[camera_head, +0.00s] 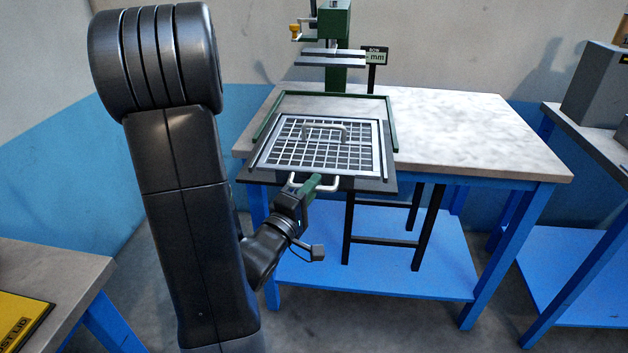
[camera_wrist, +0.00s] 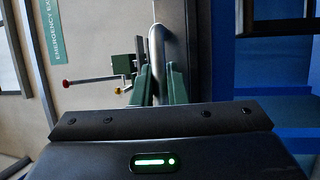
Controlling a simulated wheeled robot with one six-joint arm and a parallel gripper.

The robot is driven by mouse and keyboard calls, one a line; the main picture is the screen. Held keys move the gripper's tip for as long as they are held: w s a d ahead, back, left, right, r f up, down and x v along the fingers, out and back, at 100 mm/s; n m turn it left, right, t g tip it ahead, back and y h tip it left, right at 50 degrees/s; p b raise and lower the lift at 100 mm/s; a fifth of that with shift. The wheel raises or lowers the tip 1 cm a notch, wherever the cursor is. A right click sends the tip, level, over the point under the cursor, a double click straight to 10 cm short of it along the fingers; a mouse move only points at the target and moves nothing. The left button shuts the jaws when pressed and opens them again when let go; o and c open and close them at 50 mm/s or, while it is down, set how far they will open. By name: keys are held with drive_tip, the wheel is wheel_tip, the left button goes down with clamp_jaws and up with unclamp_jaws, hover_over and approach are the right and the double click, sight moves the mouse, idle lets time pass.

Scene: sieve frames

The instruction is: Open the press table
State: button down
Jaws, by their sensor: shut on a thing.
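The press table (camera_head: 377,186) is a dark flat plate below the green press (camera_head: 335,20), and its front part overhangs the workbench's front edge. A square metal sieve frame (camera_head: 270,155) with a grid and a small handle on top lies on it. A pale U-shaped pull handle (camera_head: 334,186) sticks out from the plate's front edge. My gripper (camera_head: 312,184) has its green fingers closed on this handle. In the wrist view the handle (camera_wrist: 156,45) runs between the fingertips (camera_wrist: 158,82).
The workbench (camera_head: 470,130) has a grey top, blue legs and a lower blue shelf, with free room on its right. A green guide frame (camera_head: 335,95) borders the plate's back. Other benches stand at the right and lower left; a yellow case (camera_head: 20,318) lies lower left.

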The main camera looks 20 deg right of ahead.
drive_tip(key=shift+s+a, duration=0.15)
drive_tip(key=shift+s, duration=0.15)
drive_tip(key=c, duration=1.5)
unclamp_jaws()
drive_tip(key=shift+o, duration=0.2)
drive_tip(key=b+v, duration=0.1)
drive_tip(key=v, duration=1.3)
drive_tip(key=shift+w, duration=0.15)
drive_tip(key=x, duration=1.2)
drive_tip(key=shift+d+p, duration=0.3)
drive_tip(key=shift+p, duration=0.15)
